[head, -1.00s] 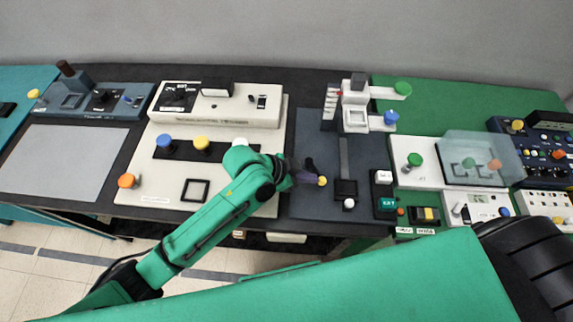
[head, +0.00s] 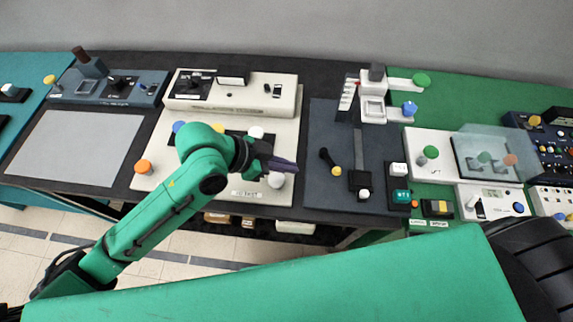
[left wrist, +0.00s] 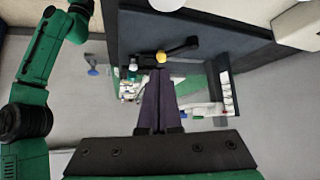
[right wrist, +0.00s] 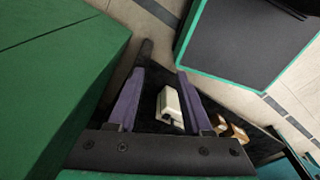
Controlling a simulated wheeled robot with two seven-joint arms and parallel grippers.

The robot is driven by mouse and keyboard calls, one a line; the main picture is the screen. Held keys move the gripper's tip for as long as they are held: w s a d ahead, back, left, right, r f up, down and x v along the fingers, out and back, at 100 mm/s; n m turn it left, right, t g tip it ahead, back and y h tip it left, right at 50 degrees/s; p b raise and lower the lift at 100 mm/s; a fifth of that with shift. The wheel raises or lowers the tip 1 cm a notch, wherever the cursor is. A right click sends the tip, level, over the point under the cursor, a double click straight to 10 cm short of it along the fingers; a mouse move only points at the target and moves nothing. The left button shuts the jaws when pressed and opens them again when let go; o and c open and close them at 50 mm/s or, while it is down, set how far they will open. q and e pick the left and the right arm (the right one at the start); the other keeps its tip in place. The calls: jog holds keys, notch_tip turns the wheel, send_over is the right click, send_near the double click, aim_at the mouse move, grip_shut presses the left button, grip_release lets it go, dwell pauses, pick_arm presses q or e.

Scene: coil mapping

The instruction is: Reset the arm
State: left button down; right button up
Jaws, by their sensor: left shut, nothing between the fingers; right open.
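My left gripper (head: 285,166) is shut and empty over the right part of the cream control panel (head: 145,180), in front of a white ball knob (head: 277,180). The black crank lever with a yellow knob (head: 337,171) stands apart to its right on the dark grey panel (head: 312,195). In the left wrist view, the shut purple fingers (left wrist: 160,85) point toward the yellow knob (left wrist: 161,57). My right gripper (right wrist: 163,78) is open with nothing held. In the right wrist view, a white block (right wrist: 169,108) shows beyond its fingers. The right gripper does not show in the head view.
A cream box (head: 230,97) stands behind the cream panel. A slide lever with a white knob (head: 364,195) is on the dark panel. Green-mat devices, including a clear cover (head: 490,152), fill the right. A bare grey plate (head: 75,150) lies at the left.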

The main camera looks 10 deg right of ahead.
jog(key=shift+a, duration=0.8)
